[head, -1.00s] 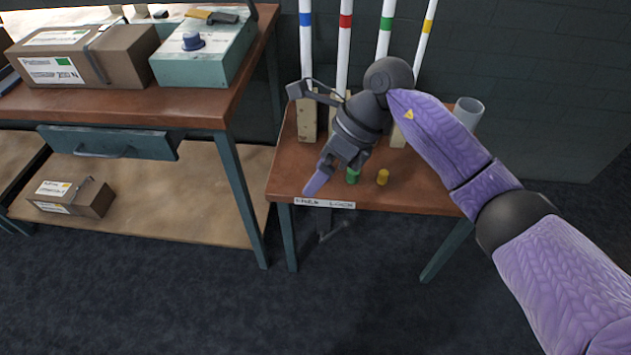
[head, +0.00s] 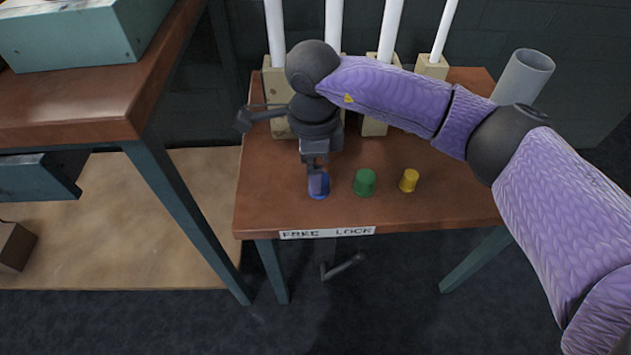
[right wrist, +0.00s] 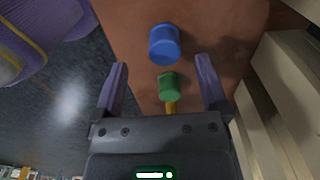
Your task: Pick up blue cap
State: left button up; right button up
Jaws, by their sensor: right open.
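The blue cap (head: 318,193) stands on the small brown table near its front edge, partly covered by my right gripper (head: 318,178) in the head view. In the right wrist view the blue cap (right wrist: 164,46) lies just beyond the open fingertips of my right gripper (right wrist: 161,66), roughly centred between them. The jaws are empty. The green cap (head: 365,182) stands right of the blue one, and the yellow cap (head: 409,181) farther right. The green cap (right wrist: 170,87) shows between the fingers in the wrist view. My left gripper is out of view.
White tubes in wooden blocks (head: 432,66) stand along the back of the table (head: 450,195). A grey open cylinder (head: 523,75) stands at the back right. A larger workbench (head: 95,100) with a teal box is at the left. The table's front carries a label (head: 327,233).

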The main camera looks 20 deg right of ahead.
jog(key=f+b, duration=0.1)
jog(key=f, duration=0.1)
jog(key=f+b, duration=0.1)
jog(key=d+f+b, duration=0.1)
jog(key=f, duration=0.1)
jog(key=shift+f, duration=0.3)
jog(key=shift+f+b, duration=0.2)
jog(key=shift+b, duration=0.1)
jog(key=shift+r, duration=0.3)
jog(key=shift+c, duration=1.4)
grip_shut()
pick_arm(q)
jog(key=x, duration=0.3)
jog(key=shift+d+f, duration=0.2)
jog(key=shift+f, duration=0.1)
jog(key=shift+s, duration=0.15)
